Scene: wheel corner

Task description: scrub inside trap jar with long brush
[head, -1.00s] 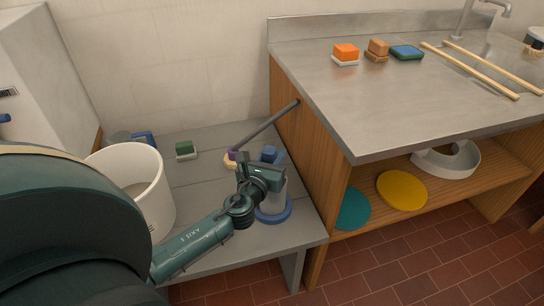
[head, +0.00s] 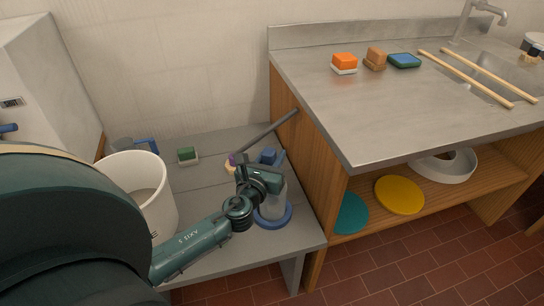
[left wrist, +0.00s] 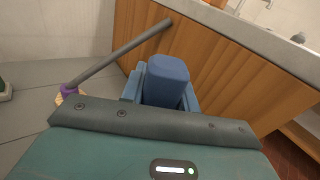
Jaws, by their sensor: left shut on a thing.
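The long brush (head: 268,132) has a grey shaft, a purple collar and a pale head. It leans with its shaft's upper end at the wooden cabinet side; it also shows in the left wrist view (left wrist: 120,52). A translucent grey jar with a blue ring base (head: 284,217) stands on the low grey bench below my left gripper (head: 268,164), which hides part of it. My left gripper is shut on a blue block-shaped piece (left wrist: 166,80). I cannot tell whether this piece belongs to the jar. My right gripper is not seen.
A white bucket (head: 160,205) stands on the bench at left, with a blue-handled mug (head: 146,145) and a green sponge (head: 187,154) behind. The cabinet's steel top (head: 350,110) carries several sponges and two wooden sticks (head: 465,77). Teal and yellow discs (head: 399,195) lie below.

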